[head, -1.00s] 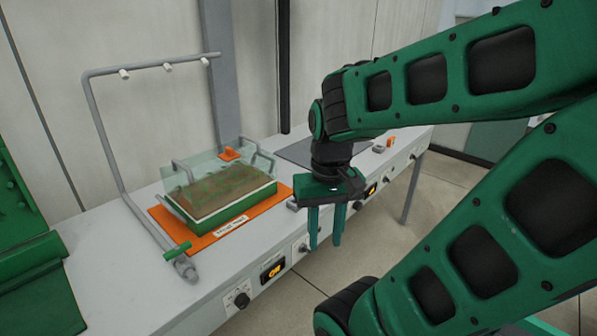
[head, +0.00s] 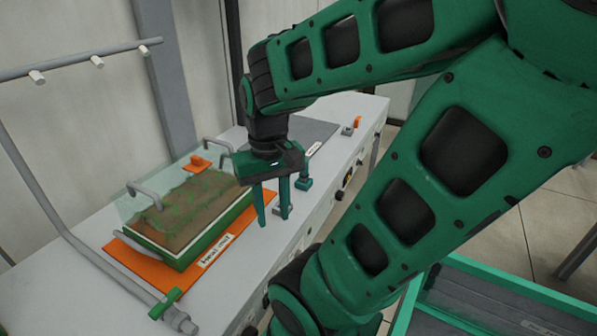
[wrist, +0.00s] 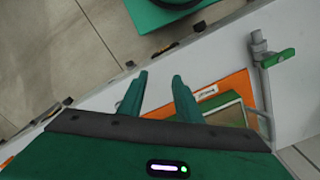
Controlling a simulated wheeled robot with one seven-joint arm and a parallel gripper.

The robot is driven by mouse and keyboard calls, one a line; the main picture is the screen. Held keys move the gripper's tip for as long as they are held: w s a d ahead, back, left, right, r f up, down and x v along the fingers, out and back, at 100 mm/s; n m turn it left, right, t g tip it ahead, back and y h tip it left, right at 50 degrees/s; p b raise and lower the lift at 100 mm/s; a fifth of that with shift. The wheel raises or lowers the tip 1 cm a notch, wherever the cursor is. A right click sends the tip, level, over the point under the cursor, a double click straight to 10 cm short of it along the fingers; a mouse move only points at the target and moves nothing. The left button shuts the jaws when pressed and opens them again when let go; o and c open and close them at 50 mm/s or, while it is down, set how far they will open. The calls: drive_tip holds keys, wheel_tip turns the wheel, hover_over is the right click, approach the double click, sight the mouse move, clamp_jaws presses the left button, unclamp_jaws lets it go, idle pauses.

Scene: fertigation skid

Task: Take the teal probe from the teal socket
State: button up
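A small teal upright piece on a teal base (head: 304,183) stands on the bench near its front edge in the head view. It looks like the teal probe in the teal socket, but I cannot clearly separate the two. My gripper (head: 272,207) points down just left of it in the picture, with its two fingers apart and nothing seen between them. In the wrist view my gripper (wrist: 159,84) is also open and empty; I make out no probe there.
A soil tray (head: 205,243) with a clear cover sits on an orange mat (head: 125,252) to the left. A grey pipe frame (head: 50,215) with a green-handled valve (head: 165,303) stands at the bench's left. A small orange piece (head: 357,122) lies farther along.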

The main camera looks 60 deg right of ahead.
drive_tip(key=o, duration=0.3)
drive_tip(key=w+d+f+n+t+y, duration=0.2)
drive_tip(key=w+d+f+n, duration=0.15)
drive_tip(key=w+d, duration=0.3)
drive_tip(key=n+t+h, duration=0.1)
drive_tip(key=n+t, duration=0.3)
drive_tip(key=t, duration=0.6)
approach(308, 162)
drive_tip(key=shift+x, duration=5.95)
drive_tip(key=shift+d, duration=0.15)
clamp_jaws()
